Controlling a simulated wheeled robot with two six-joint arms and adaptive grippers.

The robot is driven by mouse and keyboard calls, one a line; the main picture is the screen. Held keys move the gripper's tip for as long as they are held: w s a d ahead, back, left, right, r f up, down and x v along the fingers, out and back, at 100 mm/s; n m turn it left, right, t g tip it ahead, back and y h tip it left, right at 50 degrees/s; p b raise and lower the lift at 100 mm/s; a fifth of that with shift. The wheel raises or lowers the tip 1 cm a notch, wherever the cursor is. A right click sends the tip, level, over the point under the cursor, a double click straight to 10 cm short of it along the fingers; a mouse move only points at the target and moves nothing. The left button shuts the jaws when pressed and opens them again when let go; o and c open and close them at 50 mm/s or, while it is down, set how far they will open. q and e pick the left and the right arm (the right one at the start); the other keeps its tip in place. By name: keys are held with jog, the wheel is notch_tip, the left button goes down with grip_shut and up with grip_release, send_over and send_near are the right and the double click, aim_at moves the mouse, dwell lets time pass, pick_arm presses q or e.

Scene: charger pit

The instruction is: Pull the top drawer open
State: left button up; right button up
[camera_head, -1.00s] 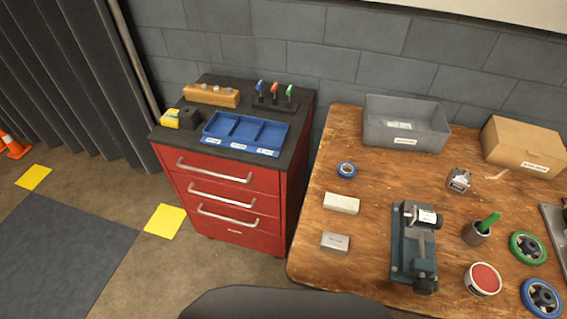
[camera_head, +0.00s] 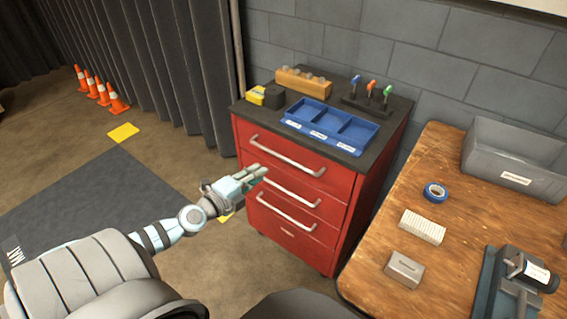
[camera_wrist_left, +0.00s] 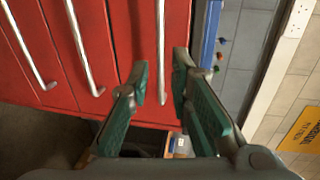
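The red cabinet (camera_head: 330,235) stands with its drawers shut. Its top drawer (camera_head: 300,150) has a long silver handle (camera_head: 287,157), just under the dark cabinet top. My left gripper (camera_head: 258,171) is in front of the drawer fronts, near the left part of the top handle. In the left wrist view, my left gripper (camera_wrist_left: 163,78) is open, with green pads spread apart. The top handle (camera_wrist_left: 161,45) lines up between the two fingers; I cannot tell whether it touches them. The lower handles (camera_wrist_left: 82,50) lie to the left there. My right gripper is not in view.
A blue tray (camera_head: 331,125), a yellow and black item (camera_head: 265,96) and a tool stand (camera_head: 367,107) sit on the cabinet top. A wooden workbench (camera_head: 405,235) stands close on the right. Floor left of the cabinet is open, with orange cones (camera_head: 117,101) beyond.

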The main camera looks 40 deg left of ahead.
pick_arm(q)
send_near(281, 158)
jog(key=w, duration=0.3)
jog(key=w+b, duration=0.1)
jog(key=w, duration=0.1)
jog(key=w+f, duration=0.1)
jog(key=w, duration=0.1)
jog(key=w+f+b, duration=0.1)
jog(key=w, duration=0.2)
jog(key=shift+f+b, duration=0.15)
jog(key=shift+b, duration=0.15)
jog(key=shift+w, duration=0.3)
grip_shut()
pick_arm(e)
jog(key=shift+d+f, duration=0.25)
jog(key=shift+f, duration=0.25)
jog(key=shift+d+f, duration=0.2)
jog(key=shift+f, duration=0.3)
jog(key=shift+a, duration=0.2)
